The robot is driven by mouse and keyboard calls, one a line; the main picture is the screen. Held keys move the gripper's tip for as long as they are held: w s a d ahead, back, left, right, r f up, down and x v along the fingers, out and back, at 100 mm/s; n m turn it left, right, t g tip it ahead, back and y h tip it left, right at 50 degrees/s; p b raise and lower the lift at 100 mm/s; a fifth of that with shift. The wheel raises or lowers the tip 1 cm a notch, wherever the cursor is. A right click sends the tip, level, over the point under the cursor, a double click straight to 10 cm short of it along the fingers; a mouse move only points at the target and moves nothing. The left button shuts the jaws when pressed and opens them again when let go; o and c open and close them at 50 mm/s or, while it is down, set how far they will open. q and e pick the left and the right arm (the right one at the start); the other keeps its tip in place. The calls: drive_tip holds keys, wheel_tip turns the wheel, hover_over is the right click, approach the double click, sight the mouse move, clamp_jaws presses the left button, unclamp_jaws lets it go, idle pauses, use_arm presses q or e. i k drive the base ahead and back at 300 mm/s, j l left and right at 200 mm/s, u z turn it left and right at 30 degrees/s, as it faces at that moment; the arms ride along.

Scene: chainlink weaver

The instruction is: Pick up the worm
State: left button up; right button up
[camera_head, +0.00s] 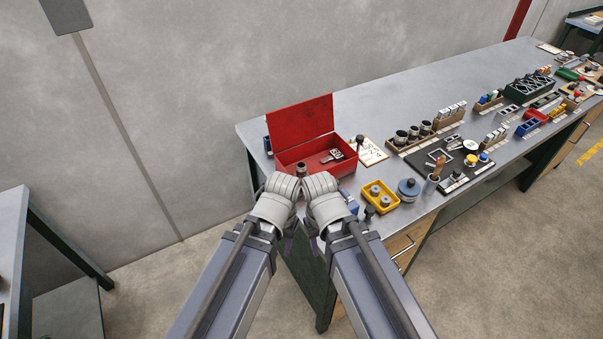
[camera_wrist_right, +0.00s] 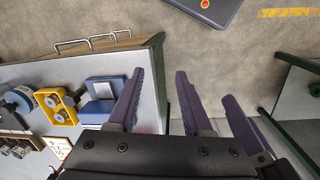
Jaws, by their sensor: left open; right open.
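I cannot pick out the worm with certainty in either view; small metal parts (camera_head: 334,155) lie in the open red box (camera_head: 318,147), too small to identify. My left gripper (camera_head: 288,246) hangs off the table's near left corner, its purple fingers mostly hidden behind my wrist. It is open, with nothing seen in it. My right gripper (camera_head: 313,243) is close beside it; in the right wrist view its purple fingers (camera_wrist_right: 160,82) are apart with nothing between them. Both grippers are in front of the red box, apart from the parts on the table.
The long grey table (camera_head: 380,100) holds a yellow tray (camera_head: 381,207) with two round parts, a blue round container (camera_head: 409,190), and a blue part, also in the wrist view (camera_wrist_right: 104,92). Racks and small parts crowd its right side. Its far left surface is clear. Another table (camera_head: 12,240) stands left.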

sight(300, 172)
drive_tip(key=i+j, duration=0.2)
drive_tip(key=i+j+z, duration=0.15)
drive_tip(key=j, duration=0.3)
drive_tip(key=i+j, duration=0.25)
drive_tip(key=i+j+z, duration=0.1)
drive_tip(key=j, duration=0.3)
drive_tip(key=i, duration=0.1)
